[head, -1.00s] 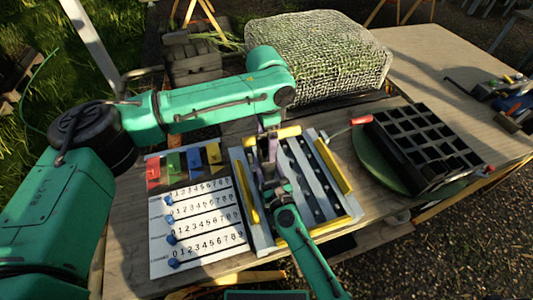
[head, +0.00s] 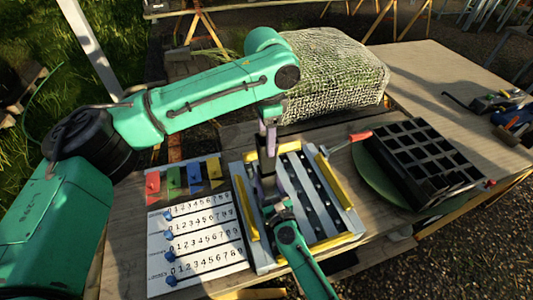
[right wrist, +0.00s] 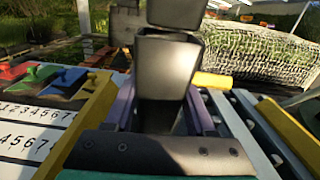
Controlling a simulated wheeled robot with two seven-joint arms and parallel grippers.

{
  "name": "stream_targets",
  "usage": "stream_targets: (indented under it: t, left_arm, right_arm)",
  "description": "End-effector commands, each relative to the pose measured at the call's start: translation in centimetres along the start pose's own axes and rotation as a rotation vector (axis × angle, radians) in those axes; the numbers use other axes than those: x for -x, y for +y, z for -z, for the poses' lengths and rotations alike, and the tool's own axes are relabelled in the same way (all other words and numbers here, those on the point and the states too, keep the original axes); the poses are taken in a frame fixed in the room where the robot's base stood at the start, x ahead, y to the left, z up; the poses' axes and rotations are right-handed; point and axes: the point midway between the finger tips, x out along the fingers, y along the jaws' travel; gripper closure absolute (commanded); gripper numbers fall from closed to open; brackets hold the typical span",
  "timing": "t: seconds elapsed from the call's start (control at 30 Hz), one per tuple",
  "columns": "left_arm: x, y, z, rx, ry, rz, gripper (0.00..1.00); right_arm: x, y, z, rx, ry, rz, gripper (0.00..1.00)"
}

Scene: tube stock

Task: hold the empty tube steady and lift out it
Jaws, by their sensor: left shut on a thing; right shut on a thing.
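A black, square, tapered tube (right wrist: 165,75) stands upright between the purple fingers of my right gripper (right wrist: 168,115) in the right wrist view. A second black tube (right wrist: 178,12) shows directly above it, cut by the top edge; whether the two still overlap is hard to tell. In the head view my left gripper (head: 268,148) points straight down over the metal rack (head: 240,205), shut on the upper tube, which is mostly hidden there. My right gripper (head: 271,192) reaches in from below, shut on the lower tube.
Left of the rack lies a white number board (head: 195,245) with blue sliders and coloured tabs. On the right a black cell tray (head: 425,160) sits on a green disc (head: 372,175), near a red-handled tool (head: 358,136). A mesh-wrapped bale (head: 335,75) stands behind.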

Motion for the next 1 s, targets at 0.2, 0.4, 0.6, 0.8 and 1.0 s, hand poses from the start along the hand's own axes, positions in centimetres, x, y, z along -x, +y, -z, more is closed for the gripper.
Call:
stream_targets:
  t: [0.2,0.4,0.6,0.8,1.0]
  left_arm:
    - [3.2,0.0,0.0,-0.002,-0.001,-0.001,1.0]
    - [3.4,0.0,0.0,-0.002,-0.001,-0.001,1.0]
    - [3.3,0.0,0.0,-0.001,-0.001,-0.001,1.0]
    - [3.3,0.0,0.0,-0.001,-0.001,-0.001,1.0]
    - [3.3,0.0,0.0,-0.001,-0.001,-0.001,1.0]
  right_arm:
    - [0.1,0.0,0.1,0.001,0.002,0.0,0.96]
    - [0.1,0.0,0.1,0.001,0.002,0.0,0.96]
    - [0.0,0.0,0.1,0.001,0.001,0.0,0.1]
    - [0.1,0.0,0.1,0.0,0.001,0.0,0.1]
    - [2.8,0.1,0.2,0.001,0.005,-0.002,0.1]
